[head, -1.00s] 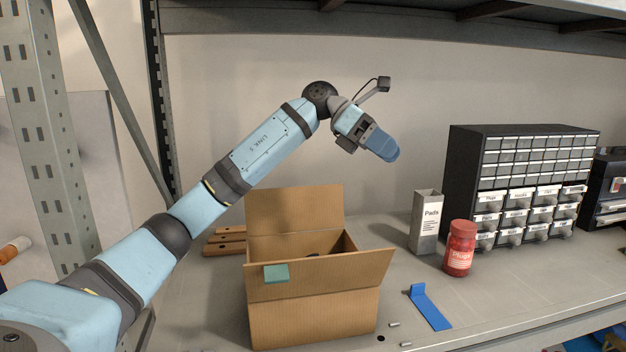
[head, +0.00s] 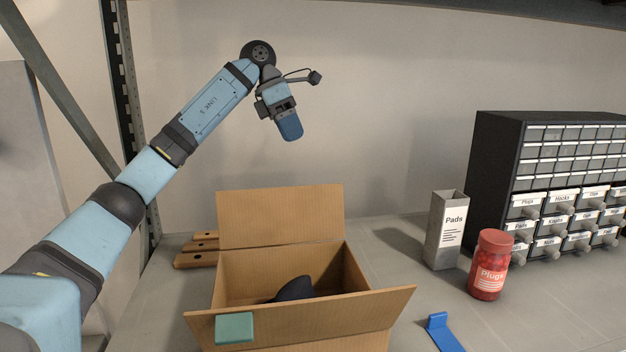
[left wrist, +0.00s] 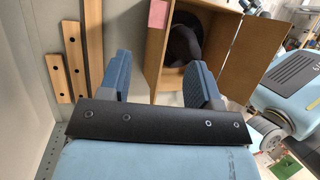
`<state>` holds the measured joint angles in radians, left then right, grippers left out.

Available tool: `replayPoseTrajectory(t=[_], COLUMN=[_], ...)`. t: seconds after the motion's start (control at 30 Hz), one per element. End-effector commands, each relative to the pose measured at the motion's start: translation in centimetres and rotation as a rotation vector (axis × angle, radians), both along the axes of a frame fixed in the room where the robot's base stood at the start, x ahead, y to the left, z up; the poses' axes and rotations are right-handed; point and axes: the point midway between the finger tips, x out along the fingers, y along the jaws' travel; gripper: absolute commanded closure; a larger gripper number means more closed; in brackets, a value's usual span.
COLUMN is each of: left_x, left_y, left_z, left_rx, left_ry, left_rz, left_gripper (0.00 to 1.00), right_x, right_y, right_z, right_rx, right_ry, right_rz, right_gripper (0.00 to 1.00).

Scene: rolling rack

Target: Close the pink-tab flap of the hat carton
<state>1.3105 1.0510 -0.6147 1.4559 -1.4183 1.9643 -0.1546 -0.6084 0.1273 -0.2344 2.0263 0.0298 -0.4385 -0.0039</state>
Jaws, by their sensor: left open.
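The open hat carton (head: 300,276) stands on the shelf, with a dark hat (head: 293,290) partly showing inside. Its back flap (head: 281,217) stands up; its front flap (head: 330,318) leans outward and bears a teal tab (head: 234,328). In the left wrist view a pink tab (left wrist: 158,14) shows on the left-hand flap (left wrist: 157,65); it is hidden in the head view. My left gripper (head: 290,127) is in the air above and behind the carton, apart from it. In the left wrist view its fingers (left wrist: 160,78) are spread with nothing between them. My right gripper is out of view.
Wooden bars (head: 197,250) lie left of the carton. A grey Pads box (head: 446,231), a red Plugs jar (head: 490,265), a blue object (head: 443,332) and a drawer cabinet (head: 495,175) stand or lie to the right. A rack upright (head: 127,100) is behind my left arm.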

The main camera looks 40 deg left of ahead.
Motion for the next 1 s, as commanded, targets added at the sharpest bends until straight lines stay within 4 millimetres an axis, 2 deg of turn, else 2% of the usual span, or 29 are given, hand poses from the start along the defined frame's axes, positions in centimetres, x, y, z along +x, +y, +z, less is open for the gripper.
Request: replayPoseTrajectory(t=[0.03,0.3,0.5,0.7,0.97,1.0], left_x=[0.1,1.0,1.5,1.7,1.7,1.7], left_y=[-0.4,-3.0,-4.3,-4.8,-4.9,-4.9], left_z=[-1.1,-6.3,-9.0,-10.2,-10.2,-10.2], left_rx=[0.001,0.000,-0.001,-0.001,-0.001,-0.001], left_ry=[0.004,0.002,0.001,0.000,-0.001,-0.001], left_rz=[-0.002,-0.002,-0.003,-0.001,-0.001,-0.001], left_gripper=[0.42,0.42,0.42,0.42,0.42,0.47], right_x=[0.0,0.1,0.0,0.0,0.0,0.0], right_y=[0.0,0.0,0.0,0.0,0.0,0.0], right_z=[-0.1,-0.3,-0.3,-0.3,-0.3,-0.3], right_rx=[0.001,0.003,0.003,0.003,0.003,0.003], right_ry=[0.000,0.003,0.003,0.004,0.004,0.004], right_rz=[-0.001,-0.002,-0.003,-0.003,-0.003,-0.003], right_gripper=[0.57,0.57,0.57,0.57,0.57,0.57])
